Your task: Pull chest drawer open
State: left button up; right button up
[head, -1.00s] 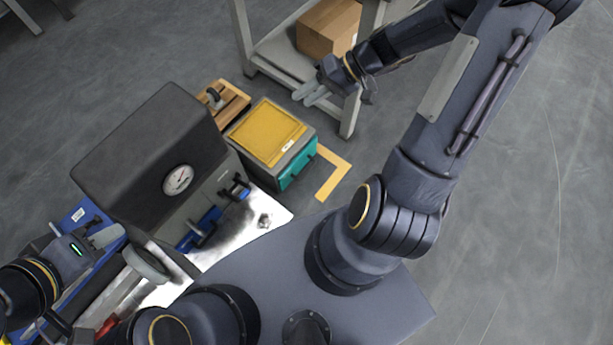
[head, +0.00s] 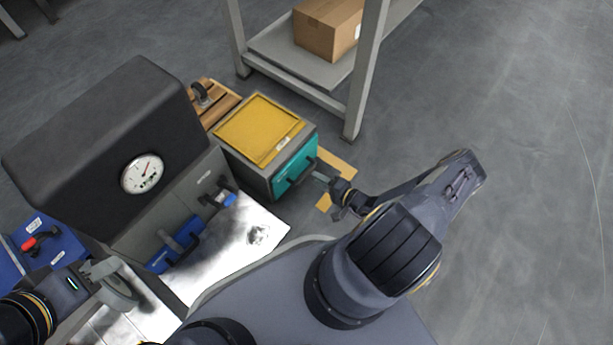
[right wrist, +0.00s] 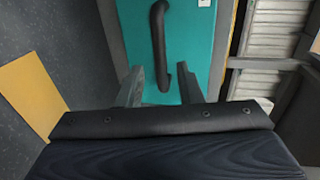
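The chest (head: 232,159) is a grey box with a yellow top, standing on the floor at the middle of the head view. Its teal drawer front (head: 291,170) looks flush with the body and bears a dark bar handle. In the right wrist view the handle (right wrist: 158,45) runs up and down on the teal front (right wrist: 190,45). My right gripper (right wrist: 160,88) is open, with one finger on each side of the handle's lower end; contact cannot be told. It also shows at the drawer front in the head view (head: 322,178).
A dark machine with a gauge (head: 143,174) stands left of the chest. A grey shelf (head: 300,62) with a cardboard box (head: 325,28) stands behind. A wooden crate (head: 213,99) sits behind the chest. Floor to the right is clear.

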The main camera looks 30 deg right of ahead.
aim_at(307, 173)
jog(key=b+x, duration=0.2)
jog(key=x, duration=0.3)
jog(key=shift+w+a, duration=0.2)
jog(key=shift+w, duration=0.1)
grip_shut()
